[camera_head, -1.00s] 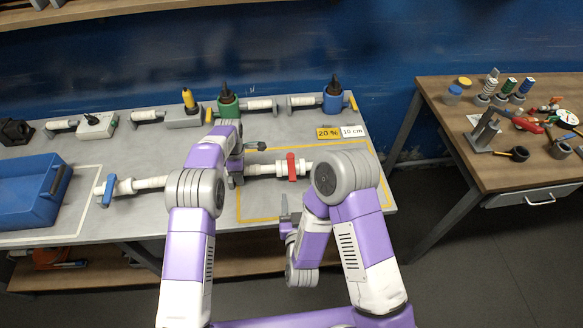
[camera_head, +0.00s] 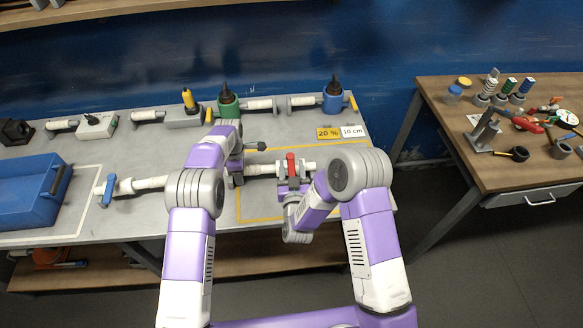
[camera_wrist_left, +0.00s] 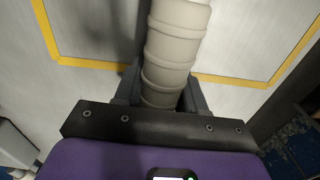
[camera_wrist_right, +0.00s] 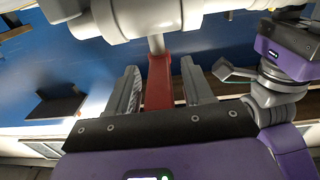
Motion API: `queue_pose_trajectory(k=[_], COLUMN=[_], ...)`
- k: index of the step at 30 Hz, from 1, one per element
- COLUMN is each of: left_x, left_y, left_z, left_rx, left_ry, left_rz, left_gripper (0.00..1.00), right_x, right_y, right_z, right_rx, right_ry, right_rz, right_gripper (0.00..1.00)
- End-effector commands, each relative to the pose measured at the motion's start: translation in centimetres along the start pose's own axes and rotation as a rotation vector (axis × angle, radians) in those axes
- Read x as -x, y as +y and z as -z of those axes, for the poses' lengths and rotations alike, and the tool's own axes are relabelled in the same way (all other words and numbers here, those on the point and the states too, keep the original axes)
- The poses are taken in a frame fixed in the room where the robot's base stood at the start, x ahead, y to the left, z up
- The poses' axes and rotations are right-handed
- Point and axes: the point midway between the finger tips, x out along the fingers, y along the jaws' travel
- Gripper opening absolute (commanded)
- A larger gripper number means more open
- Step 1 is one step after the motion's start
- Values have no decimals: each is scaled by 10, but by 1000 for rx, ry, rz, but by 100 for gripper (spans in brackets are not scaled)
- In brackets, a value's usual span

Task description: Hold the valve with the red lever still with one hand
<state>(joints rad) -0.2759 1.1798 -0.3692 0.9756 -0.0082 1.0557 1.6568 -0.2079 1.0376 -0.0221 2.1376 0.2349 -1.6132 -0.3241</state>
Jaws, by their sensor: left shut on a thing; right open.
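The valve with the red lever (camera_head: 291,163) lies in the yellow-outlined area on the grey table, with white pipe on both sides. Its white body (camera_wrist_right: 150,17) and its red lever (camera_wrist_right: 159,82) show in the right wrist view. My right gripper (camera_head: 291,184) is at the valve's near side, open, with the lever between its fingers; I see gaps on both sides of it. My left gripper (camera_head: 236,176) is shut on the ribbed white hose (camera_wrist_left: 176,40) left of the valve. The hose's grasped part is partly hidden by the fingers.
Another valve with a blue lever (camera_head: 109,190) lies to the left, beside a blue bin (camera_head: 25,215). Several fittings line the table's back, including a green one (camera_head: 228,105) and a blue one (camera_head: 333,101). A wooden table (camera_head: 450,105) with tools stands at right.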

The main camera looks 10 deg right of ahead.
Motion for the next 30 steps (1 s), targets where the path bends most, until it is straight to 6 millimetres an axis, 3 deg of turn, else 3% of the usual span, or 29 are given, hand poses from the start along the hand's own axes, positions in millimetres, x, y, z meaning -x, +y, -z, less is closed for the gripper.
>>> queue_pose_trajectory(k=[9,19,30], left_x=[0,0,0], left_y=[0,0,0], left_z=[0,0,0], left_rx=[0,0,0], left_ry=[0,0,0], left_rz=[-1,-1,-1], left_gripper=[0,0,0], right_x=[-3,-2,-3], right_y=[0,0,0], right_z=[0,0,0], right_rx=[0,0,-1], right_ry=[-1,-1,0], right_rz=[1,1,10], right_gripper=[51,0,0])
